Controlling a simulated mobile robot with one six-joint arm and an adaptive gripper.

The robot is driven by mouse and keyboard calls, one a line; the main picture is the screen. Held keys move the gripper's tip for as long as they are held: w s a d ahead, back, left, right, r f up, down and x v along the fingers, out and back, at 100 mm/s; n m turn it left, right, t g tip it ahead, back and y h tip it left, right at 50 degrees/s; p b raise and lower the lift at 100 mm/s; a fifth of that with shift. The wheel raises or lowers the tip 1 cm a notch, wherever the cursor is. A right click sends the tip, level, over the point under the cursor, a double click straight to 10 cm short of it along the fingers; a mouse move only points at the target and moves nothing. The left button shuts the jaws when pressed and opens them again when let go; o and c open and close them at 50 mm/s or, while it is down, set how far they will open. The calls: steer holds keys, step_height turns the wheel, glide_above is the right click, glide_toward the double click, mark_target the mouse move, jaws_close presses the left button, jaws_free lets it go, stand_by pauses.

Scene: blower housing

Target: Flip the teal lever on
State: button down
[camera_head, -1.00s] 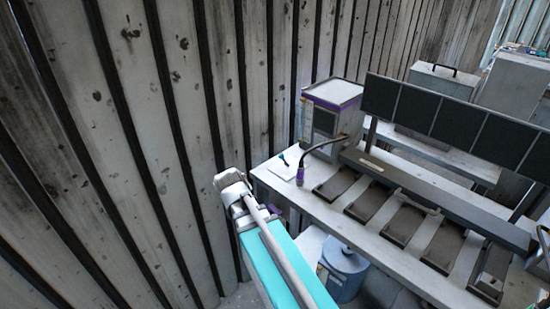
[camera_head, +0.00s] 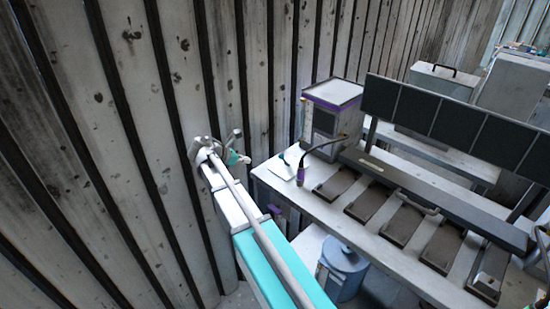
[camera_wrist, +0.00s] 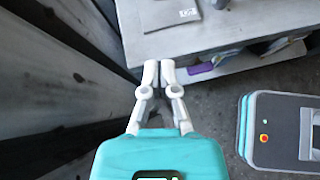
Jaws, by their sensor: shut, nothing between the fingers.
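The teal lever (camera_head: 286,160) is small and sits on a pale plate at the left end of the bench, in the head view. Its exact setting is too small to tell. In the head view, the end of my arm is left of the bench, apart from the lever.
The bench (camera_head: 330,215) carries a grey box (camera_head: 332,108) with purple trim behind the lever, a bent dark cable and several brown pads. A corrugated wall (camera_head: 130,120) rises close on the left. A blue-grey canister (camera_head: 345,265) stands below the bench.

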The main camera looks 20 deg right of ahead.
steer(key=shift+w, duration=0.1)
steer(key=shift+d, duration=0.1)
stand_by(0.3)
steer(key=b, duration=0.6)
glide_toward(284, 160)
steer(key=f, duration=0.2)
steer(key=w+f, duration=0.1)
steer(key=f, duration=0.1)
steer(key=shift+a+f, duration=0.1)
steer(key=shift+a, duration=0.15)
steer(key=shift+w+d+r+p, duration=0.1)
steer(key=shift+d+r+p, duration=0.15)
steer(key=shift+d, duration=0.3)
steer(key=shift+d+r+p, duration=0.25)
steer(key=shift+d+r, duration=0.05)
steer(key=shift+d, duration=0.2)
steer(key=shift+w+d+r, duration=0.1)
steer(key=shift+d, duration=0.7)
steer(key=shift+d, duration=0.15)
steer(key=shift+r, duration=0.1)
